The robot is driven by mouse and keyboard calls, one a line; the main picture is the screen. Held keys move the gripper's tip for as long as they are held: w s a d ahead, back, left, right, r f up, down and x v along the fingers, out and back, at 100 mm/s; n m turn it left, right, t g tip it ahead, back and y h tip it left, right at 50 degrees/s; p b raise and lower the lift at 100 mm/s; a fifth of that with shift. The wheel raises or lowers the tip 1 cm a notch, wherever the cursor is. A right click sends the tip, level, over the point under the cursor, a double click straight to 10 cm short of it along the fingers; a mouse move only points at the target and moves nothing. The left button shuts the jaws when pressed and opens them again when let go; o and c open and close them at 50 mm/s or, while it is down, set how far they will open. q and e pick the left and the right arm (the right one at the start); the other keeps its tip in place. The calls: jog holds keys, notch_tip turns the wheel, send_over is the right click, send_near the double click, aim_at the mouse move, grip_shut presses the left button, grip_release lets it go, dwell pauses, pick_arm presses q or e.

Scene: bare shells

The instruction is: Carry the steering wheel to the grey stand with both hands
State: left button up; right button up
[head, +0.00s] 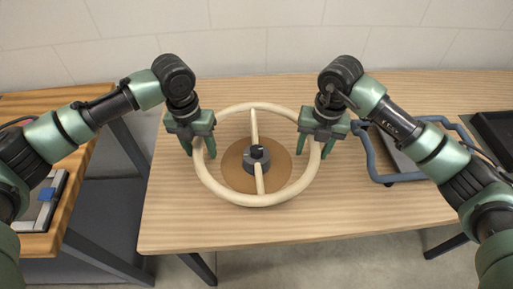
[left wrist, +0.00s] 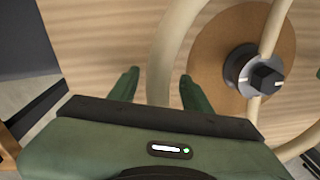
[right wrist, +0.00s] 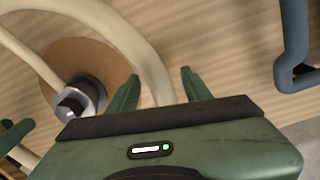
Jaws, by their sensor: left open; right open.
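A cream steering wheel (head: 257,199) with a dark hub (head: 256,155) and two spokes is on the wooden table, over a round brown disc (head: 236,170). My left gripper (head: 198,150) is open at the wheel's left rim, with the rim between its fingers; the rim also shows between the fingers in the left wrist view (left wrist: 160,75). My right gripper (head: 318,150) is open at the right rim, with the rim between its fingers, also seen in the right wrist view (right wrist: 158,80). I cannot tell whether the fingers touch the rim. No grey stand is clearly identifiable.
A blue-grey frame (head: 376,172) stands on the table right of the wheel, close to my right arm. A dark tray (head: 496,132) is at the far right. A second wooden table (head: 50,100) is at the left, across a gap. The table front is clear.

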pick_arm(q)
jog(key=shift+f, duration=1)
pick_arm(e)
jog(key=shift+f, duration=1.05)
pick_arm(q)
grip_shut()
pick_arm(e)
grip_shut()
pick_arm(q)
jog(key=shift+r, duration=0.1)
pick_arm(e)
jog(key=shift+w+r, duration=0.15)
